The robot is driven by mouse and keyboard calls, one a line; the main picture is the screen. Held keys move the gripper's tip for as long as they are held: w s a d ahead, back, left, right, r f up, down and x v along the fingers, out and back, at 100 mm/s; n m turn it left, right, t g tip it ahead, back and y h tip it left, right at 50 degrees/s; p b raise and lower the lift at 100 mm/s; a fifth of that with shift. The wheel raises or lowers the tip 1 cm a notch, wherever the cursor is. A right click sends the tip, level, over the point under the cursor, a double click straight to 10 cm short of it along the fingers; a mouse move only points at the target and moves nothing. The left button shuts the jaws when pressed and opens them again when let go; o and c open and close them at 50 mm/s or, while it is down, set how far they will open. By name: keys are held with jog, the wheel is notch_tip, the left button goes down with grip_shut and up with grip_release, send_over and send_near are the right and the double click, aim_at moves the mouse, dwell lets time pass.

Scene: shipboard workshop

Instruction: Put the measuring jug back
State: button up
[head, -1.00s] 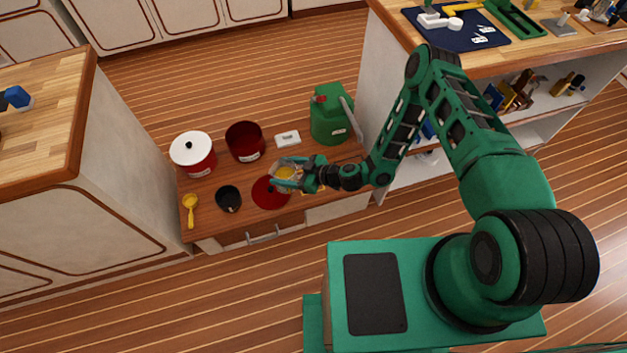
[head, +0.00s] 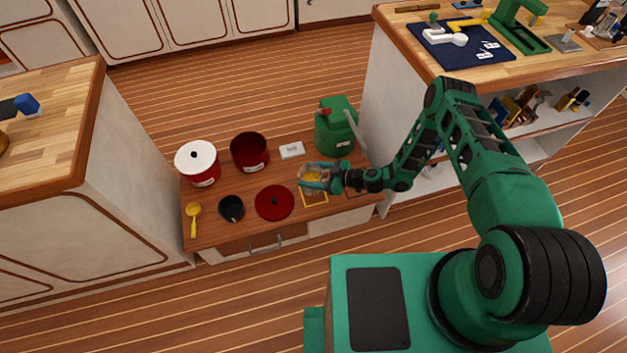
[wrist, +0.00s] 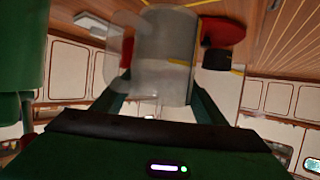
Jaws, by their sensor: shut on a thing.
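The measuring jug (head: 312,175) is clear, with yellow showing in it. My gripper (head: 318,182) is shut on it, over the right part of the low bench (head: 222,228). In the wrist view the jug (wrist: 163,62) stands between the two fingers, with its clear handle loop at the left. A yellow square outline (head: 315,203) on the bench shows partly from under the jug and gripper. I cannot tell whether the jug touches the bench.
A red lid (head: 274,203) lies just left of the jug. A white box (head: 292,150) and green can (head: 336,128) are behind.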

jog(key=shift+w+d+f, duration=0.25)
jog(key=shift+f, duration=1.9)
jog(key=o, duration=1.6)
jog(key=shift+f, duration=0.15)
jog(key=v, duration=1.2)
jog(key=shift+s, duration=0.1)
